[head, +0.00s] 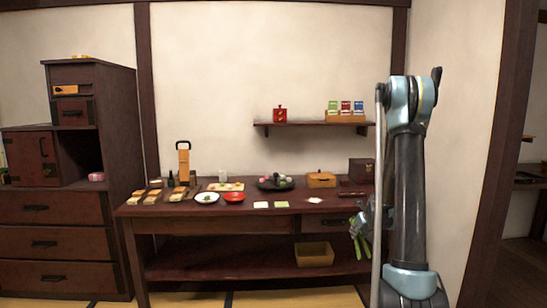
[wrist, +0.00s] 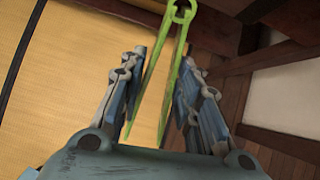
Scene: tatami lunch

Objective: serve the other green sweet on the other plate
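My gripper (wrist: 165,58) points down in the air off the table's right front, with green tongs (wrist: 184,40) between its fingers. The tongs hang clear of any surface in the head view (head: 362,243), so the fingers appear shut on them. Small round sweets, green and pink among them, sit on a dark round tray (head: 276,188) at the back of the table. A white plate (head: 207,203) and a red dish (head: 234,202) stand left of it. Pale squares (head: 261,205) (head: 281,204) lie near the front edge. What is on the plates is too small to tell.
The dark table (head: 185,213) has a lower shelf with a tan bin (head: 315,260). Wooden blocks (head: 153,195) and a tall wooden holder (head: 183,162) stand left. A yellow box (head: 321,179) and dark box (head: 361,170) stand back right. A wall shelf (head: 292,125) hangs above.

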